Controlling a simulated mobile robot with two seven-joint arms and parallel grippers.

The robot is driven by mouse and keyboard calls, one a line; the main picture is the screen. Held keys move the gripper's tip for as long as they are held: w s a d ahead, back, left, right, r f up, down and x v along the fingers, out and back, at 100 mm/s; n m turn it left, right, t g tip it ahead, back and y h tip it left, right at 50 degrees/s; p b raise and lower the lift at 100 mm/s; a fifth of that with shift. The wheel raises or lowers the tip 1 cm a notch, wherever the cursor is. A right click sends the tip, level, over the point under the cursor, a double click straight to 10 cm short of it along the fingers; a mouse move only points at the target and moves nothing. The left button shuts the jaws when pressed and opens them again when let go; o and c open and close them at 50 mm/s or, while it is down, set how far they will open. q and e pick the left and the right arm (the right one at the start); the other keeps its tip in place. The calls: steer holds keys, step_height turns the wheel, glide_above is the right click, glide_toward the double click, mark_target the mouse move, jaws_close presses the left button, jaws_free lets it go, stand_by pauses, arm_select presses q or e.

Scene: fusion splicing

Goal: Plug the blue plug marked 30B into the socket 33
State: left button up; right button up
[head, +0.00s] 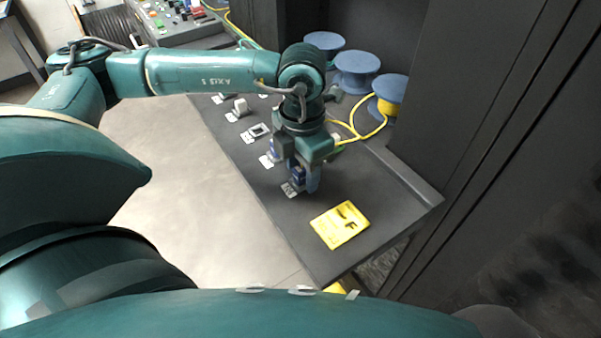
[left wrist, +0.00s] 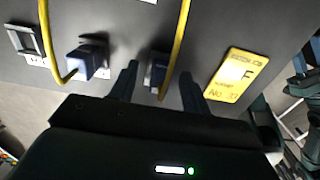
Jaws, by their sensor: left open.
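Plug and socket markings are too small to read. My right gripper is not in view.
A yellow card (head: 340,224) with a black F lies near the bench end. Blue cable reels (head: 357,72) stand at the back, with yellow cable loose beside them. A dark cabinet wall bounds the right. Coloured parts (head: 170,15) lie at the far left.

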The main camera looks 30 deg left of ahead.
mark_target(302, 168)
arm_select(q)
steer(key=shift+b, duration=0.3)
steer(key=shift+c, duration=0.2)
jaws_close()
stand_by(0.5)
steer(key=shift+r, duration=0.15)
steer(key=shift+r+p, duration=1.85)
steer(key=shift+r, duration=1.05)
